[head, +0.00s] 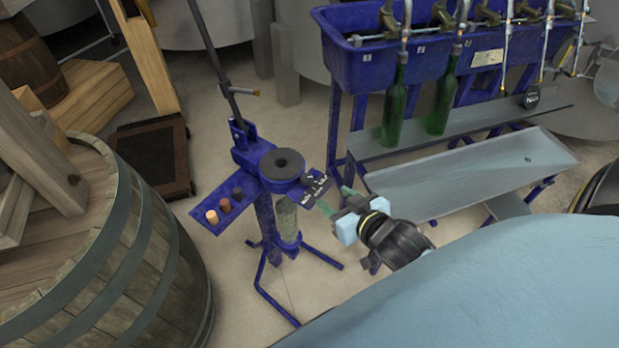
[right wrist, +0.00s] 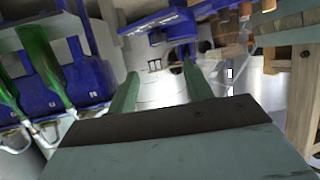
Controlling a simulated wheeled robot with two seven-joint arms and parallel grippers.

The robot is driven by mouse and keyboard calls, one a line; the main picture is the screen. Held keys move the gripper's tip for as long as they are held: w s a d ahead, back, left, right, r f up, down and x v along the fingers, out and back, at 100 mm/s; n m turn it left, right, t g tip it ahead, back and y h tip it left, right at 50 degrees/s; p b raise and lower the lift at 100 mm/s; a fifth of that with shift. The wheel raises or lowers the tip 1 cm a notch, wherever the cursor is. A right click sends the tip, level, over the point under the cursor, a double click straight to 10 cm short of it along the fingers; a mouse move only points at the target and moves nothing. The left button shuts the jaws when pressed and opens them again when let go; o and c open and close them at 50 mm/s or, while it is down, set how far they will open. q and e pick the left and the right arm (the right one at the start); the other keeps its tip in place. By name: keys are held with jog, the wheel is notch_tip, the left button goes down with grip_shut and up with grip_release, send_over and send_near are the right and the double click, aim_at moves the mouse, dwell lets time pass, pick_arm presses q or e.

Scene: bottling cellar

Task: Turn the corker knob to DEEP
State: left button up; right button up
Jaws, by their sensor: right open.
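The blue corker (head: 265,205) stands on splayed legs left of centre in the head view, with a black ring on top and a long lever. A dark plate with white marks (head: 314,186) sticks out from its right side. The knob itself and its setting are too small to make out. A greenish bottle (head: 287,219) stands upright under the corker head. My right gripper (head: 336,201) is open and empty, its green fingers pointing at the plate from the right, close to it. Both fingers show apart in the right wrist view (right wrist: 161,85). My left gripper is not in view.
A blue filler trough (head: 365,68) with spouts stands behind on the right, with two green bottles (head: 395,110) on its shelf. A grey tray (head: 470,180) lies below. A large barrel (head: 150,260) stands left. A blue rack (head: 205,213) holds several corks beside the corker.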

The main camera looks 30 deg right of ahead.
aim_at(306, 178)
jog(key=b+x, duration=0.2)
jog(key=x, duration=0.9)
jog(key=shift+w+f, duration=0.25)
jog(key=shift+w, duration=0.05)
jog(key=shift+w+f, duration=0.1)
jog(key=shift+w, duration=0.25)
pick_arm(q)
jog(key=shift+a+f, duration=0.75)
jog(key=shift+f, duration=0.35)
pick_arm(e)
jog(key=c, duration=1)
jog(key=shift+o, duration=0.2)
jog(key=shift+d+n+y+p, duration=0.15)
jog(key=shift+n+y+p, duration=0.45)
jog(key=shift+y+p, duration=0.15)
jog(key=shift+n+y+p, duration=0.35)
jog(key=shift+n+y, duration=0.15)
jog(key=shift+y, duration=0.05)
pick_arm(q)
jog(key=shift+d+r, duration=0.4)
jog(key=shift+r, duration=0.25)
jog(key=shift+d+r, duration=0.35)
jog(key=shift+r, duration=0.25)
pick_arm(e)
jog(key=shift+n+y, duration=0.3)
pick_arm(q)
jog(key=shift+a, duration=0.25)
